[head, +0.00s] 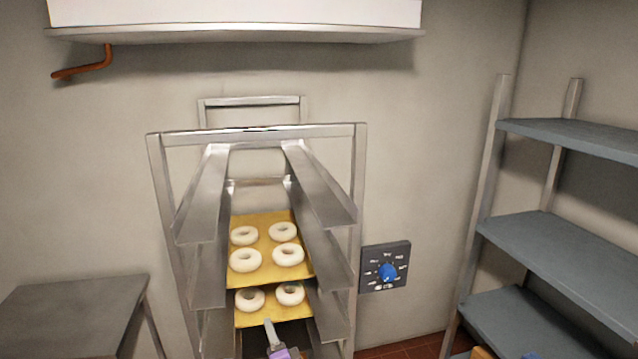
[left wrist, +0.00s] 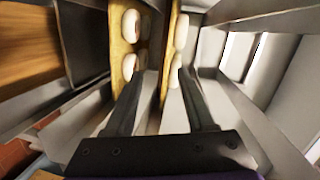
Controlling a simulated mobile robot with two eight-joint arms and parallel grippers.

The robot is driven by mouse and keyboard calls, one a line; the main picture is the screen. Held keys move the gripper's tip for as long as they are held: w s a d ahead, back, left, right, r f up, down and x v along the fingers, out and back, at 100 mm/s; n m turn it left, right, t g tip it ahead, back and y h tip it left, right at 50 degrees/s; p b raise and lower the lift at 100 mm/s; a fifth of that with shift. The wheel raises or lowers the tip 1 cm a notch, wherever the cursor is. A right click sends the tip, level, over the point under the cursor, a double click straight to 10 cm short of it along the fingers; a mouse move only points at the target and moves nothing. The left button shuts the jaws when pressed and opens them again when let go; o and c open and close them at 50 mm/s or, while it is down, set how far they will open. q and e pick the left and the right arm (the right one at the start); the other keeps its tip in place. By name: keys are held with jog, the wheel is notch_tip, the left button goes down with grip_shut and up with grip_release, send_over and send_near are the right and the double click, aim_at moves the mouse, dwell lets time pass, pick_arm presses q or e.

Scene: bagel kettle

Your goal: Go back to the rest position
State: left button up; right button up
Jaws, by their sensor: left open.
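A metal rack (head: 265,132) stands against the wall and holds two yellow boards at different heights. The upper board (head: 265,240) carries several pale bagels (head: 283,254). The lower board (head: 255,320) shows two bagels (head: 290,293); the upper board hides its back part. My left gripper (head: 268,322) is low at the front of the rack, by the lower board's near edge. In the left wrist view its fingers (left wrist: 163,85) are apart, with the edge of one board (left wrist: 170,50) showing between them. I cannot tell whether they touch it. My right gripper is not in view.
A grey table (head: 75,305) stands left of the rack. A dark control panel with a blue knob (head: 387,272) is on the wall to the right. Grey shelves (head: 565,255) stand at the far right. A white hood (head: 235,30) hangs above.

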pick_arm(q)
jog(key=s+a+f+n+g, duration=0.1)
jog(key=s+a+n+g, duration=0.3)
jog(key=s, duration=0.4)
jog(key=s+a+f+n+g, duration=0.1)
jog(key=s+a+n+g, duration=0.15)
jog(key=s+a, duration=0.4)
jog(key=s+d+f+n+g+h, duration=0.1)
jog(key=s+d+f+n+h, duration=0.1)
jog(key=s, duration=0.6)
jog(key=s+d+f+n+g+h, duration=0.1)
jog(key=s+f+n+h, duration=0.1)
jog(key=s, duration=0.6)
jog(key=shift+d+f+n+g+h, duration=0.3)
jog(key=shift+d+n+g+h, duration=0.05)
jog(key=shift+n+h, duration=0.35)
jog(key=shift+s, duration=0.1)
